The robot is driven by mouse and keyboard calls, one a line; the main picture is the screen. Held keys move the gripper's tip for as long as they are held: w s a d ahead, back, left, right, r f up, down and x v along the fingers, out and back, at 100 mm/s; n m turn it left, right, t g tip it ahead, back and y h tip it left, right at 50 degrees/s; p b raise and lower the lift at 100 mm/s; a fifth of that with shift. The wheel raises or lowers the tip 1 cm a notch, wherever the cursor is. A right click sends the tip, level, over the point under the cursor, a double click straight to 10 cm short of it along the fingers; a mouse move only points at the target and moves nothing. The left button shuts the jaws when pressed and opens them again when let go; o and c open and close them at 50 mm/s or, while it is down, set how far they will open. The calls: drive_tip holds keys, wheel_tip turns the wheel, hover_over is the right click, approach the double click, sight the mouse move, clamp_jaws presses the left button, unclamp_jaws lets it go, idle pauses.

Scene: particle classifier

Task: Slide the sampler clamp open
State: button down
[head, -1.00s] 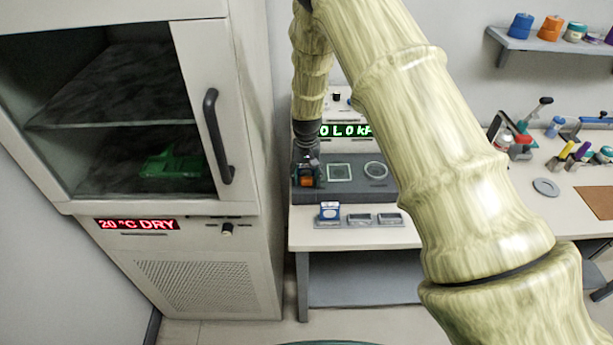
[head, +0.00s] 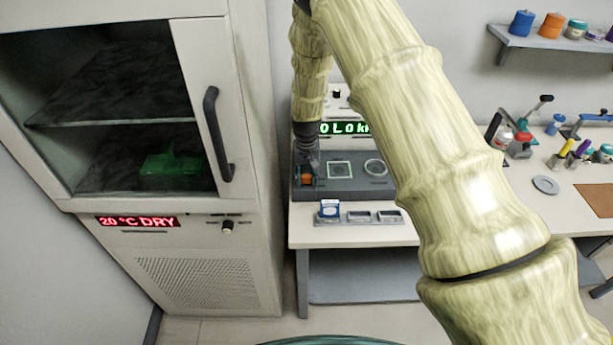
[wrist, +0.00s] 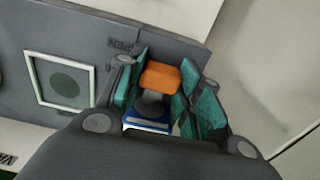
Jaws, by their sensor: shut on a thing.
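The sampler clamp appears as an orange block (wrist: 160,76) on a dark grey stem above a blue and white part (wrist: 147,122) in the wrist view. In the head view its orange part (head: 307,179) shows at the left end of the grey instrument deck (head: 345,190). My gripper (wrist: 160,88) is shut on the orange block, with teal finger pads on either side of it. In the head view my gripper (head: 306,170) comes down from above at the deck's left end. The clamp's lower part is partly hidden by my gripper.
A square framed window (head: 340,170) and a round ring (head: 375,168) lie on the deck to the right. Small trays (head: 360,217) stand in front. A tall cabinet (head: 240,120) stands close on the left. My arm hides part of the bench.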

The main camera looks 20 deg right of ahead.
drive_tip(key=shift+s+a, duration=0.3)
drive_tip(key=shift+s, duration=0.6)
drive_tip(key=c, duration=1.3)
unclamp_jaws()
drive_tip(key=shift+f, duration=0.1)
drive_tip(key=o, duration=0.3)
drive_tip(key=shift+s, duration=0.1)
drive_tip(key=shift+o, duration=0.2)
drive_tip(key=shift+r, duration=0.65)
wheel_tip(320, 180, up, 11)
